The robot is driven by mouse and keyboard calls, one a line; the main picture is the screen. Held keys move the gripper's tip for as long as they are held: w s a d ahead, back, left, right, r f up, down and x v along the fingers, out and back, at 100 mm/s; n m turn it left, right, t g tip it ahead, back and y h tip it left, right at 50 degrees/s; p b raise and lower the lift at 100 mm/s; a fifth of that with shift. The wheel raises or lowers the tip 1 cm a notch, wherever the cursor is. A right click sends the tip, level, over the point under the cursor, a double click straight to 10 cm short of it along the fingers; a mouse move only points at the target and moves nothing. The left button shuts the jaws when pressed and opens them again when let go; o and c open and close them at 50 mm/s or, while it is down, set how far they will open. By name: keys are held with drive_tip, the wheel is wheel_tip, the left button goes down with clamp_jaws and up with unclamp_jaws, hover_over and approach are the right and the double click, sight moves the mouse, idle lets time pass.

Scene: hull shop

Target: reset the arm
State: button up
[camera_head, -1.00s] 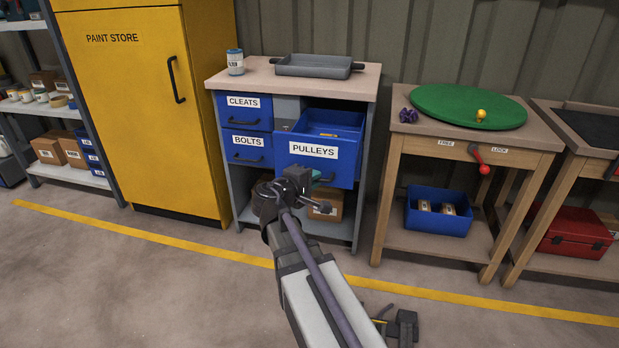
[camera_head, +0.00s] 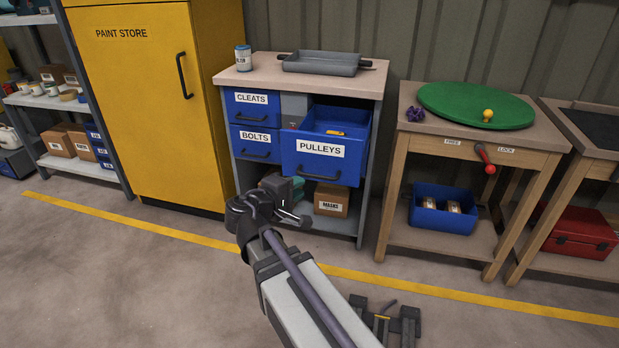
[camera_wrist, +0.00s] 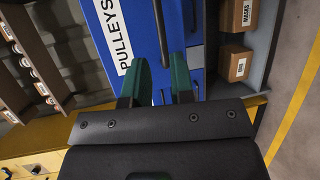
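My arm reaches out from the lower middle of the head view, and its wrist is in front of the lower part of the drawer cabinet. My gripper (camera_wrist: 162,80) has two green fingers that stand apart with nothing held between them. In the head view the fingers are mostly hidden behind the wrist. The blue PULLEYS drawer (camera_head: 318,150) is pulled out, with its handle above and right of my wrist. In the wrist view the drawer front (camera_wrist: 130,30) lies ahead of the fingers, and the gripper looks apart from the handle.
The CLEATS drawer (camera_head: 251,105) and BOLTS drawer (camera_head: 255,144) are shut. A MASKS box (camera_head: 331,201) sits on the cabinet's lower shelf, close to my wrist. A workbench (camera_head: 470,142) with a green disc (camera_head: 470,105) stands at the right. The floor in front is mostly clear.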

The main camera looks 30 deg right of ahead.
drive_tip(key=shift+s+a, duration=0.2)
drive_tip(key=shift+a, duration=0.25)
drive_tip(key=s+a+f+m+g+y+p, duration=0.1)
drive_tip(key=s+a+f+m+g+y, duration=0.25)
drive_tip(key=a+f+y, duration=0.3)
drive_tip(key=s+a+f+m+g+y+p, duration=0.2)
drive_tip(key=s+a+f+y, duration=0.3)
drive_tip(key=a+y, duration=0.2)
wheel_tip(320, 180, up, 39)
drive_tip(key=a+y+p, duration=0.1)
drive_tip(key=p, duration=3.7)
drive_tip(key=shift+s+f, duration=0.15)
drive_tip(key=shift+s, duration=0.15)
